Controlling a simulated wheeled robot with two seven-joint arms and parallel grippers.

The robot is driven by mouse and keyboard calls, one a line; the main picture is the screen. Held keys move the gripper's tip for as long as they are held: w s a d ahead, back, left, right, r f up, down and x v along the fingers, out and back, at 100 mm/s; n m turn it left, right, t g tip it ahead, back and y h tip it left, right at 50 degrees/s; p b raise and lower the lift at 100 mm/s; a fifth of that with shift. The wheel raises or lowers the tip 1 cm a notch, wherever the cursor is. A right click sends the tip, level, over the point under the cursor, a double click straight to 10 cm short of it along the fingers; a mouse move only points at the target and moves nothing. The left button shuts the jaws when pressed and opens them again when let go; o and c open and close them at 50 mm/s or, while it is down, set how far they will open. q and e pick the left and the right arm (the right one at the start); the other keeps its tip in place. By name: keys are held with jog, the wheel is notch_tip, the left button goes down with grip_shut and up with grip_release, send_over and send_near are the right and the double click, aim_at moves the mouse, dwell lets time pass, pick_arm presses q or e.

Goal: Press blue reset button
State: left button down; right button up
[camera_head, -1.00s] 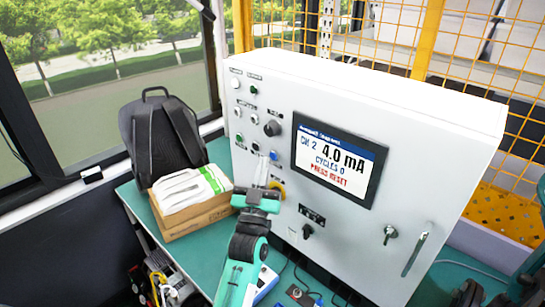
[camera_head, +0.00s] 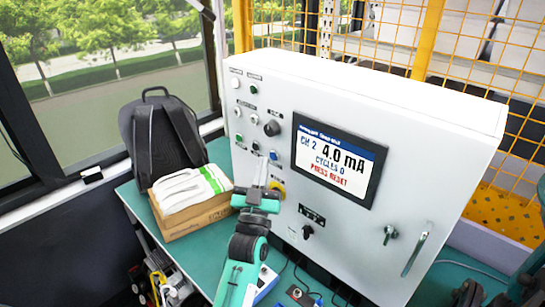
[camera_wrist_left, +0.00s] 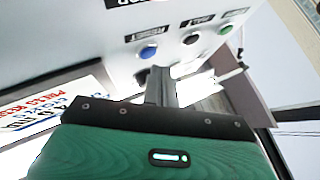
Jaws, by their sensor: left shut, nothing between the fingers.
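The blue reset button (camera_head: 273,155) is on the front of the white control cabinet, left of its screen. It shows larger in the left wrist view (camera_wrist_left: 148,53), under a label reading RESET. My left gripper (camera_head: 262,168) is shut and empty, with its fingers pointing up at the panel just below and left of the button. In the left wrist view the shut fingertips (camera_wrist_left: 160,72) appear just beside and below the button. I cannot tell exactly how far the tips are from the panel. The screen (camera_head: 338,160) reads CH 2, 4.0 mA, CYCLES 0, PRESS RESET.
Other buttons and a black knob (camera_head: 272,128) sit close to the blue button. A yellow-ringed control (camera_head: 277,188) is right beside my left gripper. A cardboard box (camera_head: 197,215) with white cloth and a backpack (camera_head: 163,135) stand left on the green table. Part of my right arm shows at lower right.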

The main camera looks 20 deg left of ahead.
pick_arm(q)
jog(key=shift+w, duration=0.15)
jog(key=shift+w+d, duration=0.15)
jog(key=shift+w, duration=0.15)
dwell(0.3)
jog(key=shift+w+d, duration=0.1)
jog(key=shift+w, duration=0.25)
dwell(0.6)
jog(key=shift+s, duration=0.1)
jog(key=shift+s+a, duration=0.25)
jog(key=shift+s, duration=0.45)
